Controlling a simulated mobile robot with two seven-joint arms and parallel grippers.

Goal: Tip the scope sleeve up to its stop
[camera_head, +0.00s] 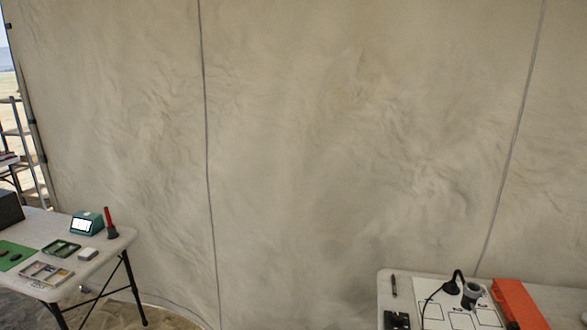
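A small black device with a curved neck (454,284) stands on the white table at the lower right. A dark grey cylinder (471,295) is right beside it, over a white sheet with black outlines (458,316). These may be the scope and its sleeve, but they are too small to tell for sure, and so is the sleeve's tilt. A thin black cable runs down from the neck. Neither of my grippers is in view.
The right table (388,289) also holds an orange-red box (519,303), a dark pen-like item (394,286) and a black object (397,320). The left table (108,262) holds a teal device (87,223), a red-handled brush (109,222) and trays. A beige tent wall (300,150) stands behind.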

